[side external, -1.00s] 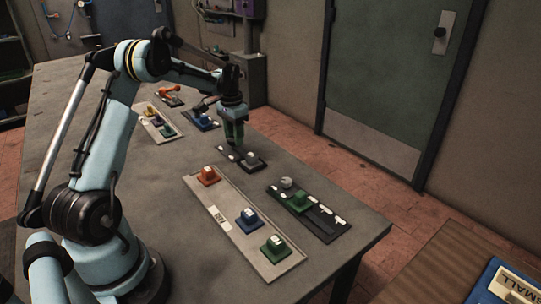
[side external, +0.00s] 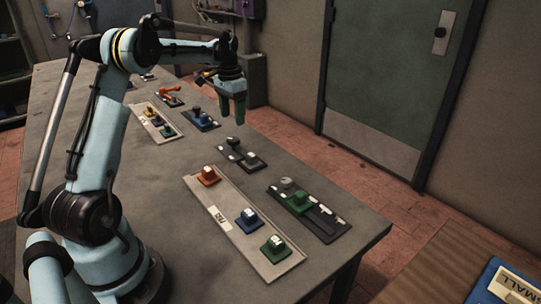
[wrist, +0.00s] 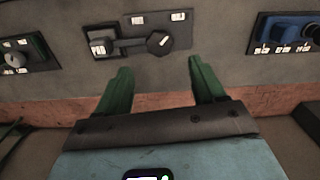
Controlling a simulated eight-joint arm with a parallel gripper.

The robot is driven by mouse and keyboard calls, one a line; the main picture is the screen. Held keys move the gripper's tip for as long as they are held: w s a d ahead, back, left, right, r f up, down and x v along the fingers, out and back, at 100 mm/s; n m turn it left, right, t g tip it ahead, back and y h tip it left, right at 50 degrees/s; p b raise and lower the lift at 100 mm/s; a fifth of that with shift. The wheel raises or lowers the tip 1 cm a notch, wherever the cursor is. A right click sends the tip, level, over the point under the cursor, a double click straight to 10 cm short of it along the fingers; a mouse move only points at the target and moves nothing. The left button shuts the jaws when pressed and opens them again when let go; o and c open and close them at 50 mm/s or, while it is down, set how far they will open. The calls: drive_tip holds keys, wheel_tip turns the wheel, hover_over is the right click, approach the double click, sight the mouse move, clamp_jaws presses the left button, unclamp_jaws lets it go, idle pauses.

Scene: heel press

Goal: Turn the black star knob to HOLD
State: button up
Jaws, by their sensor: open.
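The black knob (side external: 233,141) sits at the far end of a small dark plate (side external: 243,155) near the back edge of the table. In the wrist view the knob (wrist: 158,41) is dark with a pale pointer mark; its star shape is not clear. Small white labels (wrist: 178,16) lie on the plate, too small to read. My gripper (side external: 232,110), with green fingers pointing down, is above the knob and apart from it. In the wrist view the gripper (wrist: 160,70) is open and empty, with the knob beyond the fingertips.
A dark block (side external: 252,162) shares the knob's plate. A long pale panel (side external: 240,240) holds orange, blue and green blocks. A black panel (side external: 325,222) with a green block and grey knob lies at right.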

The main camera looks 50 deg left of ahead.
drive_tip(key=shift+r, duration=2.25)
drive_tip(key=s+d+r+t+y, duration=0.1)
drive_tip(key=d+r, duration=0.1)
drive_tip(key=d, duration=0.6)
drive_tip(key=s+d+r+t, duration=0.1)
drive_tip(key=d+r+t, duration=0.15)
drive_tip(key=d, duration=0.45)
drive_tip(key=s+d+f+m+t+h, duration=0.1)
drive_tip(key=s+d+f+t, duration=0.2)
drive_tip(key=s+d, duration=0.8)
drive_tip(key=d+f, duration=0.2)
drive_tip(key=d, duration=0.1)
drive_tip(key=shift+d+f+t, duration=0.25)
drive_tip(key=shift+f+t, duration=0.1)
